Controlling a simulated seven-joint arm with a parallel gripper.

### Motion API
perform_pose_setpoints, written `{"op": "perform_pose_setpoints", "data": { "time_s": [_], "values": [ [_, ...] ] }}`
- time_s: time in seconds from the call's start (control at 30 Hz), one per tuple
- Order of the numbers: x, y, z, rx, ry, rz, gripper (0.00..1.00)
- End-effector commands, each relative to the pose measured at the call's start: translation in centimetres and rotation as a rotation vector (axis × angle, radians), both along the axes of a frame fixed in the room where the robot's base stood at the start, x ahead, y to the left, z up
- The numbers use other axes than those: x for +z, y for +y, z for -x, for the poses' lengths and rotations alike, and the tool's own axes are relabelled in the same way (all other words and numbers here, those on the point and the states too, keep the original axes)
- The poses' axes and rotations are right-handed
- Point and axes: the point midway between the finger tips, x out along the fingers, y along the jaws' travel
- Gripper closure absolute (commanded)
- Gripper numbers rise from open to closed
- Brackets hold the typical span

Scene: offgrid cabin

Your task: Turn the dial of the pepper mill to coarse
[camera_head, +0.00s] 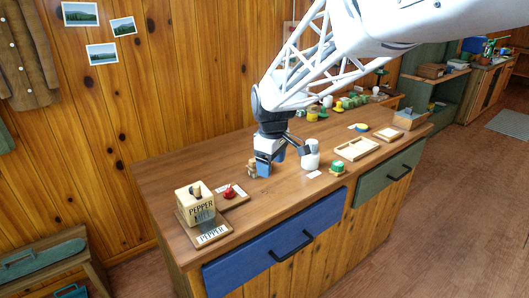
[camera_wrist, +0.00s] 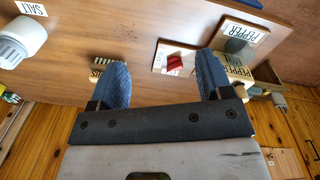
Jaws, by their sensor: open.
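The pepper mill (camera_head: 196,208) is a pale wooden box lettered PEPPER MILL at the left end of the counter; its lettered side (camera_wrist: 238,72) also shows in the wrist view. Beside it, a red knob (camera_head: 229,191) sits on a flat plate; in the wrist view the knob (camera_wrist: 174,62) lies on a pale face whose small markings I cannot read. I cannot tell the knob's setting. My gripper (camera_head: 271,167) is open and empty over the counter, right of the knob. Its blue fingers (camera_wrist: 163,62) are apart, and the knob appears beyond them, not touched.
A small wooden thing (camera_head: 251,169) stands close by my gripper. A white shaker (camera_head: 312,158) and a green item (camera_head: 337,168) stand to the right. A PEPPER label (camera_head: 212,235) lies in front of the mill.

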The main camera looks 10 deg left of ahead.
Motion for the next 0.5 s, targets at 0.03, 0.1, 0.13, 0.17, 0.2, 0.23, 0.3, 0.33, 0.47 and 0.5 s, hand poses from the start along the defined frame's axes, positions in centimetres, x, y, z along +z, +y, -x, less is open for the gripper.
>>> {"op": "perform_pose_setpoints", "data": {
  "time_s": [0.03,0.1,0.13,0.17,0.2,0.23,0.3,0.33,0.47,0.5],
  "values": [
    [-0.6,1.4,-0.7,0.034,0.006,0.003,0.28],
    [-1.4,3.1,-1.6,0.083,0.011,0.008,0.28],
    [-1.7,3.8,-1.9,0.105,0.015,0.01,0.28],
    [-2.1,4.6,-2.3,0.126,0.018,0.011,0.28],
    [-2.5,5.6,-2.8,0.154,0.021,0.014,0.28],
    [-2.9,6.3,-3.1,0.175,0.024,0.016,0.28],
    [-3.7,8.1,-3.8,0.224,0.028,0.019,0.28],
    [-4.1,8.9,-4.1,0.244,0.031,0.021,0.28],
    [-5.6,11.8,-5.1,0.322,0.04,0.027,0.28],
    [-6.0,12.5,-5.3,0.342,0.043,0.028,0.28]
  ]
}}
